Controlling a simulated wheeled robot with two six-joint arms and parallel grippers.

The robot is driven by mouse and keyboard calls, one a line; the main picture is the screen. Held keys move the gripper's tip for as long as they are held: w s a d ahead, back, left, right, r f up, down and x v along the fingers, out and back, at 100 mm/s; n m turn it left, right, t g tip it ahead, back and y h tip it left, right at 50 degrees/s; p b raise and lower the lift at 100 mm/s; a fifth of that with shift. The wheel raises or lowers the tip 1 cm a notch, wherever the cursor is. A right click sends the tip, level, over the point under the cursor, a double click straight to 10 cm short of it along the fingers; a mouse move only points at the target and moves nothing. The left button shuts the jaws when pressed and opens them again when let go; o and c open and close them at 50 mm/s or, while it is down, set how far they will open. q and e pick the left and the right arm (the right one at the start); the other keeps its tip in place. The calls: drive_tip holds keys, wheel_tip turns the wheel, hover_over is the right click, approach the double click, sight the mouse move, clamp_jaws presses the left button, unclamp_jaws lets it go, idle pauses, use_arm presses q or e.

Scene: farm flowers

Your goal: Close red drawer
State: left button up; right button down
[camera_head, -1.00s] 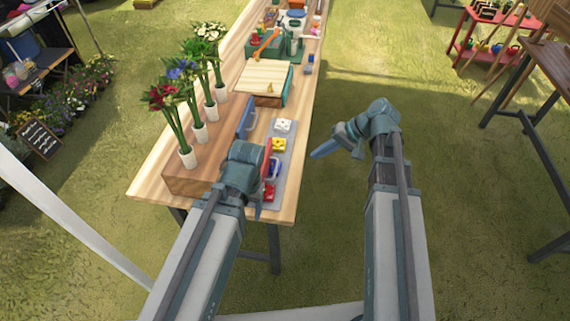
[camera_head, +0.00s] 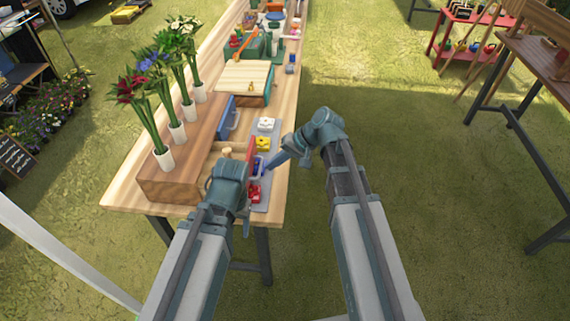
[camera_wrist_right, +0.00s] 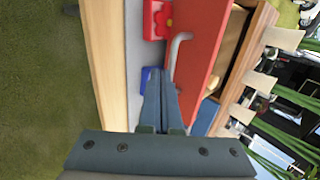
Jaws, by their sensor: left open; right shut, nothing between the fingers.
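The red drawer's front (camera_head: 250,152) stands out from the wooden box (camera_head: 180,165) on the table, so the drawer is open. In the right wrist view, its red front (camera_wrist_right: 200,45) carries a pale curved handle (camera_wrist_right: 178,52), and the open wooden interior shows behind it. My right gripper (camera_head: 269,171) is shut and empty, pointing left toward the front. In the wrist view, its fingertips (camera_wrist_right: 164,75) are close beside the red front near the handle; I cannot tell whether they touch. My left gripper (camera_head: 246,203) is open, at the box's near end, its fingers partly hidden by its wrist.
A grey strip (camera_head: 262,207) in front of the drawers holds a white block (camera_head: 266,124), a yellow block (camera_head: 262,143), a blue block (camera_head: 257,166) and a red block (camera_head: 254,193). A blue drawer front (camera_head: 227,118) stands farther back. White flower vases (camera_head: 164,158) stand on the box.

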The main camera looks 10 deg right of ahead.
drive_tip(key=shift+w+a+f, duration=0.1)
drive_tip(key=shift+a, duration=0.4)
drive_tip(key=w+a, duration=0.1)
drive_tip(key=a, duration=0.3)
drive_tip(key=w+a, duration=0.1)
drive_tip(key=a, duration=0.3)
drive_tip(key=w+a, duration=0.1)
drive_tip(key=a, duration=0.3)
drive_tip(key=shift+w, duration=0.2)
drive_tip(key=shift+a, duration=0.1)
drive_tip(key=shift+s, duration=0.1)
